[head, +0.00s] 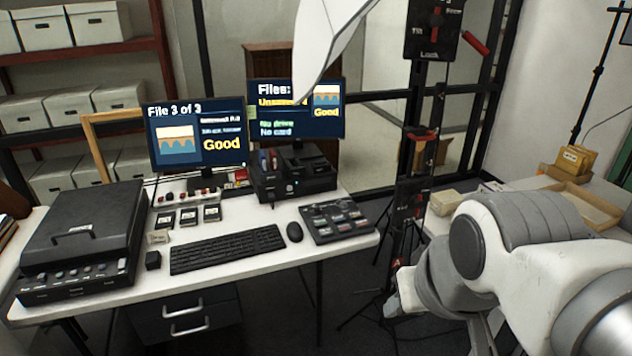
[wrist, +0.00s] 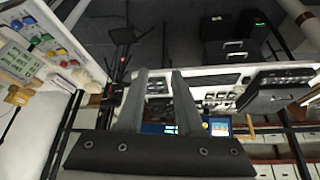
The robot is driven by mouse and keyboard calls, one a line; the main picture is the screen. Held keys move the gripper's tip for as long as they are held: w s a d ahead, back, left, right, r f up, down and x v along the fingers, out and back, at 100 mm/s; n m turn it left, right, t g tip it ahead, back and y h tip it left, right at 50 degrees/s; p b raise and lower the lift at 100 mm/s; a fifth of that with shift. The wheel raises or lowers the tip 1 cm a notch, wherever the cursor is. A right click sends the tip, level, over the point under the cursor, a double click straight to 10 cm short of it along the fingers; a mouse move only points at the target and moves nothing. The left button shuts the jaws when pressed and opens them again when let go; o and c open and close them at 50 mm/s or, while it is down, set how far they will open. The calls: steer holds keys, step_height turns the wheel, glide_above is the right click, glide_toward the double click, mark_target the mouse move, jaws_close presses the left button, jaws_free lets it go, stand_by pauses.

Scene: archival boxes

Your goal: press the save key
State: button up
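The save key's label is too small to read, so I cannot tell where it is. A dark control panel (head: 338,222) with several small keys lies at the desk's right end. A black keyboard (head: 228,249) lies left of it, with a mouse between. The left monitor (head: 197,137) reads "File 3 of 3" and "Good". The right monitor (head: 296,108) reads "Files:", an "Unsaved" line, "No drive", "No card" and "Good". My gripper (wrist: 160,76) is open and empty in the wrist view, its fingers apart, clear of the desk. The head view does not show its fingers clearly.
A black scanner-like box (head: 82,240) with a row of buttons fills the desk's left end. Small cards (head: 188,217) lie behind the keyboard. A dark upright stand (head: 412,190) rises right of the desk. A side table (head: 545,205) with trays stands at right.

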jaws_close()
stand_by(1.4)
